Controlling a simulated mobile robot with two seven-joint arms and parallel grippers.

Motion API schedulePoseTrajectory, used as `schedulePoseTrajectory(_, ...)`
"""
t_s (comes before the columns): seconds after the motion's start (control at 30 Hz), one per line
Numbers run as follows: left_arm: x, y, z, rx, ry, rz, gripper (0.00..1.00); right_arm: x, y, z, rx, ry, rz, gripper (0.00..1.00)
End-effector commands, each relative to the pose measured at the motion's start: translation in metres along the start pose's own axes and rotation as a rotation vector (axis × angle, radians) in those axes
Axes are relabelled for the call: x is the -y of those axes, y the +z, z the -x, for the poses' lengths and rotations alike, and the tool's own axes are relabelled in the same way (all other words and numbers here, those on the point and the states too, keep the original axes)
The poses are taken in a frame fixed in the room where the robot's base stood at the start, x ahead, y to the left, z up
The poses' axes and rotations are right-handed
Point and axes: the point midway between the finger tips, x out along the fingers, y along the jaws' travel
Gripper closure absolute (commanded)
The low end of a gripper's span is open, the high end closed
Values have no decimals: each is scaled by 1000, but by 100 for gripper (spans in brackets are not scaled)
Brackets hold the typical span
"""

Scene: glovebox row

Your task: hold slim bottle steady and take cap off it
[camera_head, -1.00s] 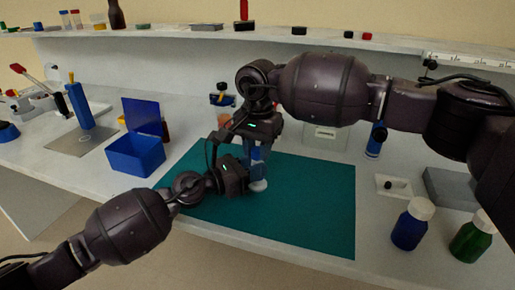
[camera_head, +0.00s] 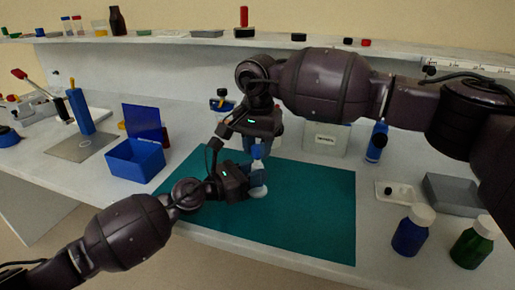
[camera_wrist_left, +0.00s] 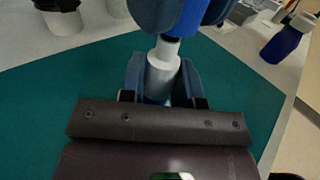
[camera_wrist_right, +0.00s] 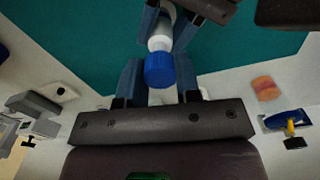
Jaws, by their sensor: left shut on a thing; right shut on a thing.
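The slim bottle (camera_wrist_left: 161,72) is white and stands upright above the green mat; its lower end (camera_head: 259,193) shows in the head view. My left gripper (camera_head: 256,178) is shut around its body from the left. The blue cap (camera_wrist_right: 159,70) is between the fingers of my right gripper (camera_head: 258,146), which is shut on it from above. In the left wrist view a narrower white neck shows between the bottle's shoulder and the cap (camera_wrist_left: 183,22). I cannot tell whether the cap still touches the neck. The fingers hide much of both.
The green mat (camera_head: 310,205) is clear around the grippers. A blue open box (camera_head: 135,160) stands to the left. A blue bottle (camera_head: 408,236), a green bottle (camera_head: 472,248), a small white tray (camera_head: 396,192) and a grey tray (camera_head: 455,192) are at the right.

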Motion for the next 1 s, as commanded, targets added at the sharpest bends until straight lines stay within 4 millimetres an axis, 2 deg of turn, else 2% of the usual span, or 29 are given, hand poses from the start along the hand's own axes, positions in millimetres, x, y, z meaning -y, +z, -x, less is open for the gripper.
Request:
schedulePoseTrajectory(0.27, 0, 0, 0, 0, 0, 0, 100, 0, 0, 1, 0, 0, 0, 98)
schedulePoseTrajectory(0.63, 0, 0, 0, -1, 0, 0, 100, 0, 0, 36, -2, -1, 0, 98)
schedulePoseTrajectory(0.9, 0, 0, 0, 0, 0, 0, 100, 0, 0, 40, 1, 0, 0, 98)
schedulePoseTrajectory(0.93, 0, 0, 0, 0, 0, 0, 67, 0, 0, 40, 1, 0, 0, 98)
schedulePoseTrajectory(1.0, 0, 0, 0, 0, 0, 0, 56, 0, 0, 40, 0, 0, 0, 98)
